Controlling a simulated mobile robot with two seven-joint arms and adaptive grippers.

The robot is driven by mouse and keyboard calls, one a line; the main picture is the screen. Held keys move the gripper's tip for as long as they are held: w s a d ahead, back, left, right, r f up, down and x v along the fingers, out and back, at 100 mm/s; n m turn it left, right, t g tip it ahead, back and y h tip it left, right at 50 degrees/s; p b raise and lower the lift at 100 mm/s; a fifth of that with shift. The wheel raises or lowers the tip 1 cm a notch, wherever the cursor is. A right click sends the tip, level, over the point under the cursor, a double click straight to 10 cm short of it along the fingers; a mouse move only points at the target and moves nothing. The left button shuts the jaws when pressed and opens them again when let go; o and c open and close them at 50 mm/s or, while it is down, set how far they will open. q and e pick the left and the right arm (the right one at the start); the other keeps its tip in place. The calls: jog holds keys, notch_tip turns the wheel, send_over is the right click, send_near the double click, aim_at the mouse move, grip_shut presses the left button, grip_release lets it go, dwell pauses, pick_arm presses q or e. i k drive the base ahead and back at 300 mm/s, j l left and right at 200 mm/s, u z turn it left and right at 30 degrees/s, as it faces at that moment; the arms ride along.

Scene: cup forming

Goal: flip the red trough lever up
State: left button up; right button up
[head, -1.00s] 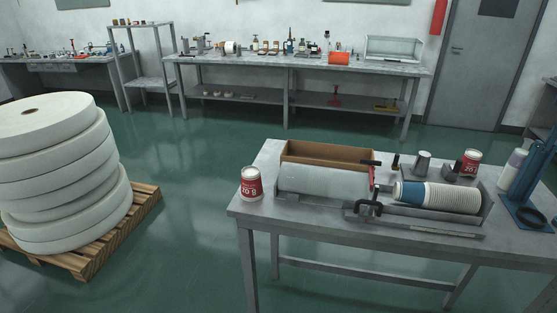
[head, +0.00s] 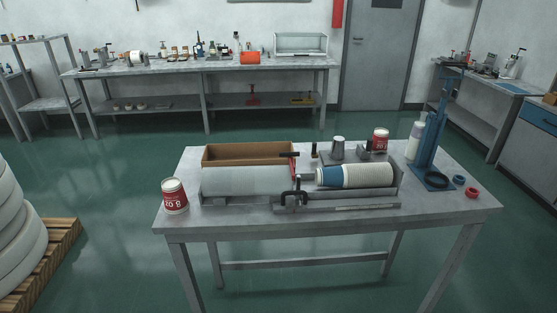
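The red trough lever (head: 292,168) stands near the middle of the near table, at the inner end of the grey trough (head: 245,182). It looks thin and roughly upright, with a dark bar near its top; its exact position is too small to tell. A black clamp (head: 295,195) sits in front of it and partly hides its base. To the right, a stack of cups (head: 355,176), blue at its left end and white along the rest, lies in a second trough. Neither of my grippers shows in the head view.
The grey table (head: 330,222) also carries a brown open box (head: 250,154), a red-and-white can (head: 174,195) at left, a second can (head: 380,141) and a blue stand press (head: 432,150) at right. Paper rolls (head: 15,225) on a pallet (head: 45,258) stand at left. Green floor between is clear.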

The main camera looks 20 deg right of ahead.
aim_at(290, 155)
jog(key=u, duration=0.3)
jog(key=k+l+u, duration=0.1)
jog(key=l+u, duration=0.25)
jog(key=k+l+u, duration=0.15)
jog(key=l+u, duration=0.25)
jog(key=k+l+u, duration=0.2)
jog(key=l+u, duration=0.15)
jog(key=k+l+u, duration=0.35)
jog(key=k+l, duration=0.65)
jog(key=l+u, duration=0.05)
